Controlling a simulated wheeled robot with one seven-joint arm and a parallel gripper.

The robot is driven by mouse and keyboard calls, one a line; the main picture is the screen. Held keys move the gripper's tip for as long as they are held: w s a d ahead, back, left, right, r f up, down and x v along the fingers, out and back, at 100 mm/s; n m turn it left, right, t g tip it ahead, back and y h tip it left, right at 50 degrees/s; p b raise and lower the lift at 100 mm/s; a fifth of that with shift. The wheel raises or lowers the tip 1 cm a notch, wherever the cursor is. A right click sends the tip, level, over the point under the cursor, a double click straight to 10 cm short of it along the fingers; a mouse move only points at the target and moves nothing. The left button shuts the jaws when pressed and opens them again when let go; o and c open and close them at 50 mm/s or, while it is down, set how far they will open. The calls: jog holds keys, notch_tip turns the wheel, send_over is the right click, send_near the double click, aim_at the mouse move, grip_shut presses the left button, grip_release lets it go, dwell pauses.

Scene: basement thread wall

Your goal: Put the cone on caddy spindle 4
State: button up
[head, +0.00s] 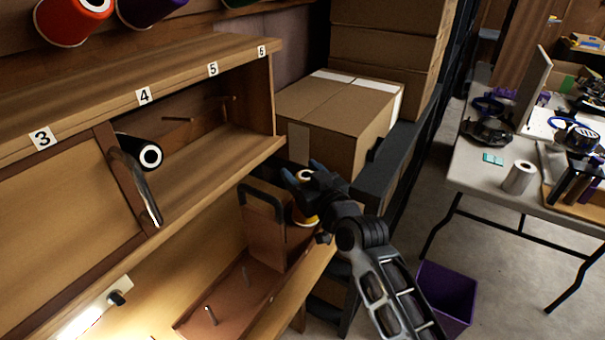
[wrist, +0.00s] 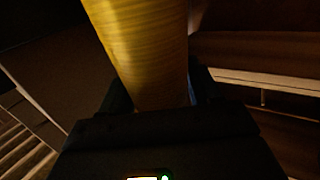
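A yellow thread cone (head: 304,215) is in my gripper (head: 303,177), just right of the caddy's handle end. It also shows in the wrist view (wrist: 150,50), where it fills the space between the dark fingers. My gripper is shut on it. The wooden caddy (head: 264,232) with a black handle sits on the lower shelf, left of and below my gripper. Bare spindles (head: 210,316) stand in its near part. Its far part is partly hidden by the end panel and my gripper, and I cannot read any spindle number on it.
A wooden cubby shelf (head: 150,95) labelled 3 to 6 runs above the caddy; a black cone (head: 140,152) sits on a peg there. Cardboard boxes (head: 335,115) stand behind my gripper. A purple bin (head: 446,297) and a grey table (head: 480,175) are to the right.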

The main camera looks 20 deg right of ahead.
jog(key=o, duration=0.3)
jog(key=shift+o, duration=0.2)
jog(key=s+f+m+g+h+b, duration=0.1)
jog(key=s+f, duration=0.3)
jog(key=s, duration=1.2)
jog(key=s+f+m+h, duration=0.1)
jog(key=s+f, duration=0.2)
jog(key=s, duration=1.2)
jog(key=s+r, duration=0.3)
jog(key=s, duration=0.7)
jog(key=s+r+g, duration=0.1)
jog(key=s+r, duration=0.3)
jog(key=s, duration=0.6)
jog(key=shift+s+n+g, duration=0.3)
jog(key=shift+s+n, duration=0.05)
jog(key=shift+n, duration=0.05)
